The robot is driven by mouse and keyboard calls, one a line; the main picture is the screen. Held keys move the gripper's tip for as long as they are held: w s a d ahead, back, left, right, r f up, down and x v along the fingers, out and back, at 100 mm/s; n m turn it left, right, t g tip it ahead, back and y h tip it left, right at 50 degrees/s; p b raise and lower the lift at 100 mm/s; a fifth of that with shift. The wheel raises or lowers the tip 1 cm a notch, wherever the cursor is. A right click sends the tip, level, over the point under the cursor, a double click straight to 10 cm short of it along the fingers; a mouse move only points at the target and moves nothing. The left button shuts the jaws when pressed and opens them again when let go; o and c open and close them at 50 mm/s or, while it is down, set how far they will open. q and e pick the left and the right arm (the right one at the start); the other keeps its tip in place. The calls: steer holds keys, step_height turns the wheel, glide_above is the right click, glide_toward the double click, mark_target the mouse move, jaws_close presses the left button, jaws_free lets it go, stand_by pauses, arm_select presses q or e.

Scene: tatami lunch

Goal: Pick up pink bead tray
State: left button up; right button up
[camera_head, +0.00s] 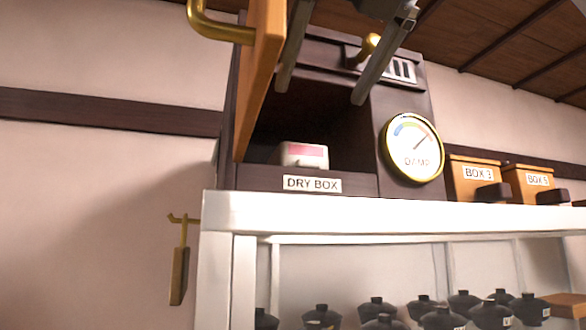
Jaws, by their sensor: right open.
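The pink bead tray (303,155) appears as a small white box with a pink panel. It sits inside the dark dry box (260,178), near the front of its opening, just above the "DRY BOX" label. My right gripper (320,95) comes in from the top of the picture. Its two grey fingers are spread apart with nothing between them, above the tray in the picture and apart from it. The back of the tray fades into the dark inside of the dry box. My left gripper does not show.
The orange door (262,70) with a brass handle stands open at the opening's left. A round gauge (412,148) is at its right. Orange boxes (474,178) stand farther right. The white shelf (400,212) supports the dry box, with several dark lidded pots (377,310) below.

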mark_target(297, 152)
steer(key=x, duration=0.7)
steer(key=shift+p, duration=0.35)
steer(key=shift+w+a+f, duration=0.1)
steer(key=shift+w+f, duration=0.15)
steer(key=shift+w, duration=0.2)
steer(key=shift+w+a+f, duration=0.1)
steer(key=shift+w, duration=0.25)
steer(key=p+x, duration=0.1)
steer(key=x, duration=0.2)
steer(key=shift+w, duration=0.4)
steer(key=shift+w+f+p, duration=0.25)
steer(key=shift+w+p, duration=0.05)
steer(key=shift+w, duration=0.05)
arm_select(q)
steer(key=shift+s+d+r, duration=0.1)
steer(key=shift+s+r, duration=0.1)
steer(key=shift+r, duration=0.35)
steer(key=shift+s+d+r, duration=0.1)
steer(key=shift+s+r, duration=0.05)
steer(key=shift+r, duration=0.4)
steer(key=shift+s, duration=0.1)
arm_select(e)
steer(key=shift+s, duration=0.1)
steer(key=shift+c, duration=0.8)
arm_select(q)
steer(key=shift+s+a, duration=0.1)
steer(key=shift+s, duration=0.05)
arm_select(e)
steer(key=shift+r, duration=0.1)
steer(key=c, duration=1.1)
